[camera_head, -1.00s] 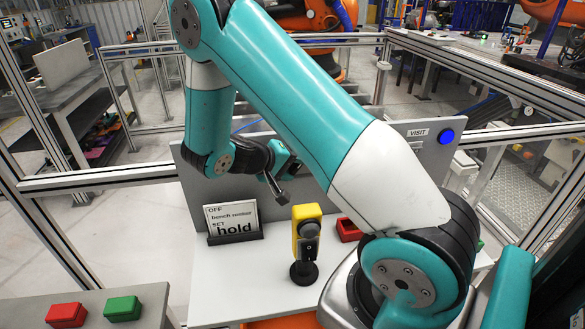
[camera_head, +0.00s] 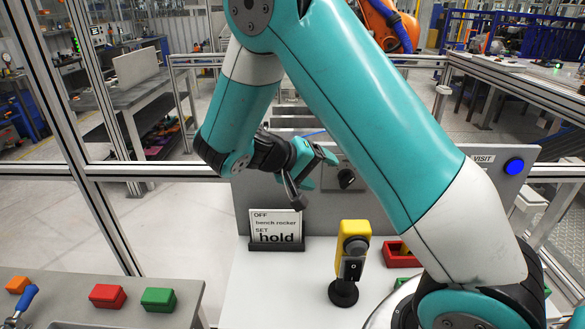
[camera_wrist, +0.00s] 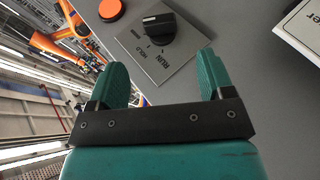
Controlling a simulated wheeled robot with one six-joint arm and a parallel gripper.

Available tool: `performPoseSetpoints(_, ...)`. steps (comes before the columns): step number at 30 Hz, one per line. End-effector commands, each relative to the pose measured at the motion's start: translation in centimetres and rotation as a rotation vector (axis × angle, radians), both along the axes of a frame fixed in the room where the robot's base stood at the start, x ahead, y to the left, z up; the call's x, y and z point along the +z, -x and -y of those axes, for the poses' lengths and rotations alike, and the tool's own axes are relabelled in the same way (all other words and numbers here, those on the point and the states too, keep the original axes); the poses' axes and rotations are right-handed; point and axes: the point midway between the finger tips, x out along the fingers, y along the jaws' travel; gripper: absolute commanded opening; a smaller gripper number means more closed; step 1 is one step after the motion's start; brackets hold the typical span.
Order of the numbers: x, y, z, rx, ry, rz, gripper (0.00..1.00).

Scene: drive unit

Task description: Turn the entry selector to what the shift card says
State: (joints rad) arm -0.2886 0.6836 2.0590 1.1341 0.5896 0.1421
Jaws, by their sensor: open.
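The shift card (camera_head: 276,230) stands on the white bench and reads "OFF bench rocker SET hold". The selector, a black knob (camera_wrist: 160,27) on a grey plate, shows ahead of my fingers in the wrist view. RUN and HOLD can be read on its plate; a third label is too small. I cannot tell which label the knob points at. In the head view the selector (camera_head: 346,178) sits on the upright panel, right of my gripper (camera_head: 320,168). My gripper (camera_wrist: 160,52) is open and empty, apart from the knob.
A blue round button (camera_head: 514,166) labelled VISIT is at the panel's right. An orange round button (camera_wrist: 111,10) lies near the selector.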

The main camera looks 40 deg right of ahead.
Motion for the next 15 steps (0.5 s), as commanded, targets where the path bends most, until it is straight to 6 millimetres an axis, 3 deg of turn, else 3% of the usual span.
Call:
performPoseSetpoints(6, 2.6, -0.9, -4.3, 0.003, 0.0, 0.005, 0.74)
performPoseSetpoints(15, 4.5, -1.3, -6.9, -0.001, 0.0, 0.001, 0.74)
